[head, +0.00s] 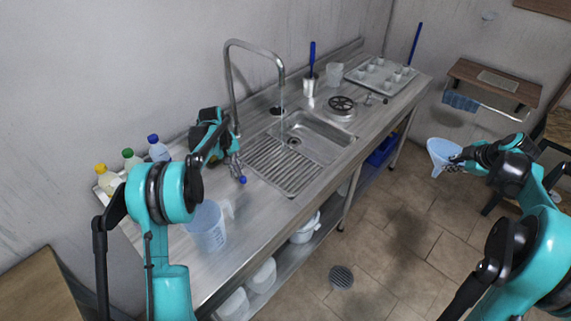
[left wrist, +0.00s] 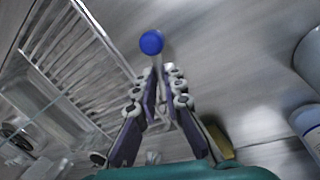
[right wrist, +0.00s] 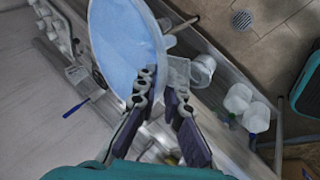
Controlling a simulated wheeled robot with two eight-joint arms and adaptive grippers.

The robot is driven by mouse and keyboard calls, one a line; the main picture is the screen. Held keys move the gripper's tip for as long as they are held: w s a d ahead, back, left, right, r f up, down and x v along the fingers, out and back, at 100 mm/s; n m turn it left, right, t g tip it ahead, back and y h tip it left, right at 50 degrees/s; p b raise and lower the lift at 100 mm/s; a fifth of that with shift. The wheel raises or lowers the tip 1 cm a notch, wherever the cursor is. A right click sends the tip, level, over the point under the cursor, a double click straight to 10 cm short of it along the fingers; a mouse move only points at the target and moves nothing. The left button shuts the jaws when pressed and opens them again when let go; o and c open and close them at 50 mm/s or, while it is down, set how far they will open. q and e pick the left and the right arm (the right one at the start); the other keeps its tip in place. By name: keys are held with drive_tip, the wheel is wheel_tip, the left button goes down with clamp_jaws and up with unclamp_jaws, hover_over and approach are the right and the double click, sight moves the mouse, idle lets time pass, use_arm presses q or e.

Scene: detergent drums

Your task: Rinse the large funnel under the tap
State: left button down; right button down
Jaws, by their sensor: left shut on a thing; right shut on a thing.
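The large light-blue funnel (head: 440,150) is in my right gripper (head: 455,163), out over the floor to the right of the counter. In the right wrist view the funnel (right wrist: 122,45) fills the upper middle, and the fingers (right wrist: 162,80) are shut at its edge. The tap (head: 232,85) arches over the sink basin (head: 318,138), with a thin stream of water (head: 282,103) below its spout. My left gripper (head: 236,165) is shut on a thin lever with a blue knob (head: 243,180). The knob (left wrist: 151,42) shows beyond the left fingertips (left wrist: 158,72).
A ribbed drainer (head: 285,163) lies left of the basin. A clear jug (head: 207,226) and capped bottles (head: 158,149) stand near my left arm. A tray of cups (head: 381,76) is at the far end. Open floor lies between counter and funnel.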

idle(0.3)
use_arm(q)
drive_tip(key=c, duration=1.6)
unclamp_jaws()
drive_tip(key=shift+a, duration=0.1)
wheel_tip(320, 180, up, 12)
drive_tip(key=s+a, duration=0.1)
drive_tip(key=a, duration=0.1)
drive_tip(key=shift+s+f, duration=0.1)
drive_tip(key=shift+s, duration=0.05)
